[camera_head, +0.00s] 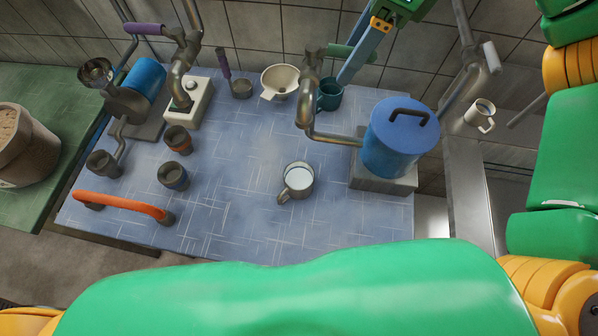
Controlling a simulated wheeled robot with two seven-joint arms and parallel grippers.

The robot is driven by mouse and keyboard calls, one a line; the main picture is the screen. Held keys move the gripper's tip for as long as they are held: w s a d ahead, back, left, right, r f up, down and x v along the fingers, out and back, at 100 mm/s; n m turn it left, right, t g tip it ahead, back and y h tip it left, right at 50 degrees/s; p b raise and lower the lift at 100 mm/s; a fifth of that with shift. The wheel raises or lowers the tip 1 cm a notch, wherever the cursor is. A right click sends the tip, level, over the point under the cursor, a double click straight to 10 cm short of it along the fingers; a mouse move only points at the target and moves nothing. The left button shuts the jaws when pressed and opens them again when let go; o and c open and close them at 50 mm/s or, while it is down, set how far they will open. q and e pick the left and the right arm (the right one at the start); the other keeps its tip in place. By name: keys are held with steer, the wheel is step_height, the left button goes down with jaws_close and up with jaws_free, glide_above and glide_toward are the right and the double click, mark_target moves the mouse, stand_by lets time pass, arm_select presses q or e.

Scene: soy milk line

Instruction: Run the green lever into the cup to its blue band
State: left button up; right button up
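The green lever (341,51) sticks out to the right from the top of a metal tap (309,75). A grey metal cup (298,181) stands upright on the blue tiled counter, in front of the tap's spout in the picture. Pale liquid shows inside it; no blue band can be made out, nor any stream. My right gripper (347,76) reaches in from the upper right, its long blue fingers crossing beside the lever's right end. I cannot tell whether they touch it or how far apart they are. My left gripper is not in view.
A blue-lidded pot (393,147) stands right of the cup on a grey block. A teal mug (330,95) and white bowl (280,82) stand behind. Two banded cups (178,140) (173,176) and an orange rail (122,204) are left. Counter around the cup (235,180) is clear.

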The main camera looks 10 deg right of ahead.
mark_target(341, 47)
step_height(341, 47, up, 6)
steer(key=p, duration=0.5)
steer(key=shift+r, duration=0.25)
steer(key=shift+s+r, duration=0.1)
steer(key=shift+r, duration=0.2)
steer(key=v, duration=0.7)
